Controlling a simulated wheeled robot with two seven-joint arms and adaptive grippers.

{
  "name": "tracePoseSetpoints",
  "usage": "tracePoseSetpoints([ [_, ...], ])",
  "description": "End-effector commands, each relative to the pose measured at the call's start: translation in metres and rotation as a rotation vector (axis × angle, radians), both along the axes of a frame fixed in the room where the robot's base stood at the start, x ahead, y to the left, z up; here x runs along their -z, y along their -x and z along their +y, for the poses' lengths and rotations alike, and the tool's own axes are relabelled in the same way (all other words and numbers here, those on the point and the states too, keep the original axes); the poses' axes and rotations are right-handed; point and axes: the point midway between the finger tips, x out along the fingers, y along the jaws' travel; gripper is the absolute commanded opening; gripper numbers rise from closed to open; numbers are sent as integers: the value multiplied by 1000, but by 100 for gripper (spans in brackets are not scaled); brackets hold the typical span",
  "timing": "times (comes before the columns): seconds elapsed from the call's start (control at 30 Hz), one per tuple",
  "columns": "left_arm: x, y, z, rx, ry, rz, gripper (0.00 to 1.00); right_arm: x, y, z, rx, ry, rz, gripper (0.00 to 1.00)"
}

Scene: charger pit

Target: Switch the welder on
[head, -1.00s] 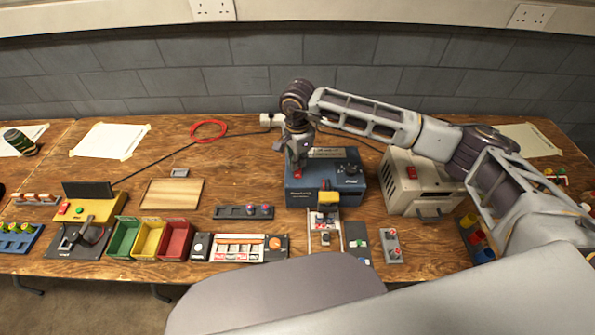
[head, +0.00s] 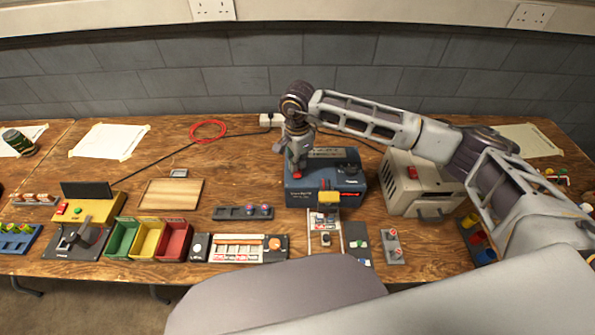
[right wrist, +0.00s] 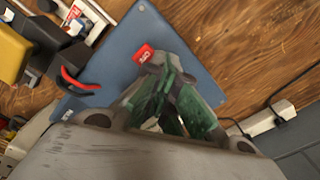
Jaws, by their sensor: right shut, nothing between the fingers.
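The welder (head: 325,197) is a dark blue box in the middle of the bench, with a yellow head at its front. A red rocker switch (head: 296,175) sits on the left of its top. In the right wrist view the switch (right wrist: 143,54) shows white lettering, too small to read surely, on the blue top (right wrist: 180,35). My right gripper (head: 297,162) is shut and empty, pointing down just behind the switch. In the right wrist view its greenish fingers (right wrist: 160,78) end close to the switch; I cannot tell whether they touch. My left gripper is out of view.
A beige box (head: 420,195) with its own red switch stands right of the welder, under my right arm. Green, yellow and red bins (head: 150,240), a wooden board (head: 171,193) and small trays lie to the left. A white socket block (head: 271,119) is behind.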

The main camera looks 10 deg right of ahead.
Motion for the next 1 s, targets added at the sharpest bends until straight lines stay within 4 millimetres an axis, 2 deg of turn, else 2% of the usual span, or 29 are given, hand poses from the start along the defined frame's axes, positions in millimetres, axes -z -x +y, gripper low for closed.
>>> tracePoseSetpoints([
  [0.33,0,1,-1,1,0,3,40,0,1,0,0,2,3,0],
  [1.0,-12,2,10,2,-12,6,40,-34,0,0,0,1,1,0],
])
